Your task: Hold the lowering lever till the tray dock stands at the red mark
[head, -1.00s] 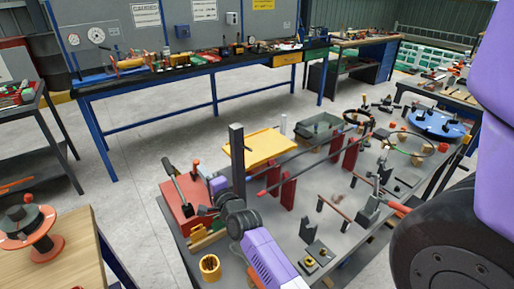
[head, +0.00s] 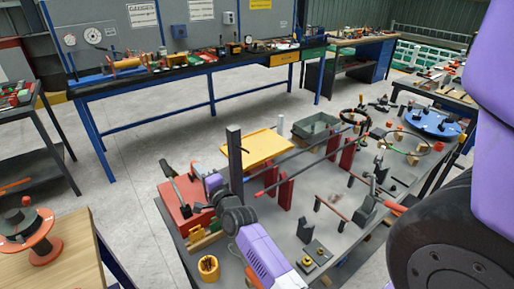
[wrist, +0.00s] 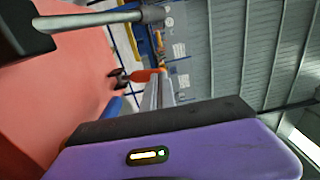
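A red box (head: 186,197) stands at the left end of the grey bench. A dark lever (head: 170,172) rises at its left and a red-knobbed lever (head: 195,166) at its back; no label tells which is the lowering lever. In the wrist view a red knob (wrist: 142,76) shows just left of my fingertips. My gripper (wrist: 162,78) has its two grey fingers close together with nothing visible between them; contact with the knob cannot be told. A yellow plate (head: 258,148), perhaps the tray dock, lies behind the dark post (head: 234,160). I cannot make out the red mark.
A grey-green bin (head: 314,128) stands right of the yellow plate. Long dark bars on red supports (head: 285,192) cross the bench. Open floor lies beyond the bench.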

